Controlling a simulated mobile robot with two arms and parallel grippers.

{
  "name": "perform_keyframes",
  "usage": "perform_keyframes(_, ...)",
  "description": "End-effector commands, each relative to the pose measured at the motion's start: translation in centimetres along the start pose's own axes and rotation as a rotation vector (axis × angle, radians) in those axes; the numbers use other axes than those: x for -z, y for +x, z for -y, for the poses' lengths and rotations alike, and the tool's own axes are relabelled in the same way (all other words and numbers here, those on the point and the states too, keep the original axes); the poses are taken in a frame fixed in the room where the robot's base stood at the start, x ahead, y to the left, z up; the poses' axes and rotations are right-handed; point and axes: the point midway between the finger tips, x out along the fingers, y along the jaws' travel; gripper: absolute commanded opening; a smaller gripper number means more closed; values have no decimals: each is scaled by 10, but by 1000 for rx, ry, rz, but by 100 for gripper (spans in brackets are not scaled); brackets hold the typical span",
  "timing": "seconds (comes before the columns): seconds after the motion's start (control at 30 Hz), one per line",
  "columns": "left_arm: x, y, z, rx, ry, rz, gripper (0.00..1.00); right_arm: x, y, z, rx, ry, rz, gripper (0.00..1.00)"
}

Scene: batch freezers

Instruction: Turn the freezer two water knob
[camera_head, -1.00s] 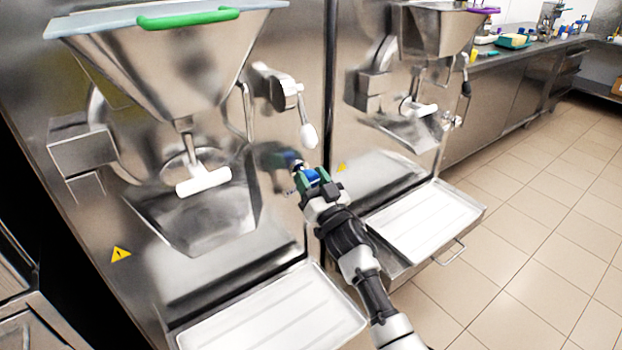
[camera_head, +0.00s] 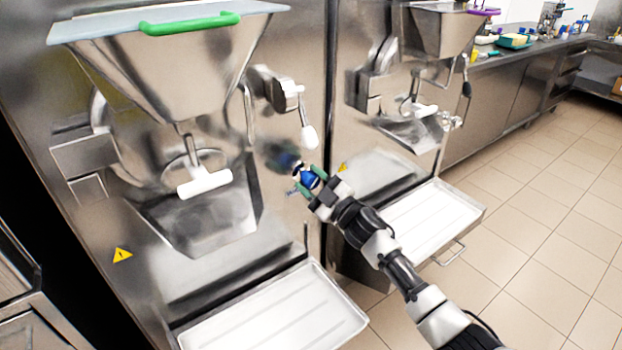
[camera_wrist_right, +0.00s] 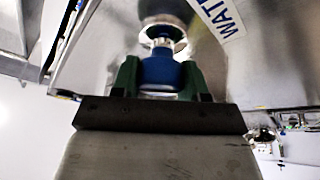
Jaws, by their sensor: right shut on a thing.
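The blue water knob (camera_head: 309,179) sits on the front panel of the nearer freezer, the one with the green-handled lid, below its white-tipped lever. In the right wrist view the blue knob (camera_wrist_right: 159,72) stands between the green fingers, with a "WAT..." label (camera_wrist_right: 222,14) beside it on the steel panel. My right gripper (camera_head: 306,181) is shut on the knob, with one green finger on each side of it; the gripper also shows in the right wrist view (camera_wrist_right: 158,78). My left gripper is not in view.
A second freezer (camera_head: 425,40) stands to the right with a white tray (camera_head: 430,222) low in front. The nearer freezer's tray (camera_head: 275,318) juts out below. The white-tipped lever (camera_head: 309,137) hangs just above my right gripper. Tiled floor (camera_head: 540,220) at right is clear.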

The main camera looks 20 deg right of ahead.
Motion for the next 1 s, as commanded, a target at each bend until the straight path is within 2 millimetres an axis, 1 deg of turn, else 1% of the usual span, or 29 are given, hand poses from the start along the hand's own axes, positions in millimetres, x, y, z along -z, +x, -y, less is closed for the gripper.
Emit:
perform_keyframes(0.2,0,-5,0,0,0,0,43,0,0,-1,60,-143,-6,20)
perform_keyframes(0.4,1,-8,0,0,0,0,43,0,0,0,97,-229,-10,20)
perform_keyframes(0.67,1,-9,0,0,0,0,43,0,0,0,116,-277,-13,20)
perform_keyframes(1.0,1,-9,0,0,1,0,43,0,0,0,118,-281,-13,20)
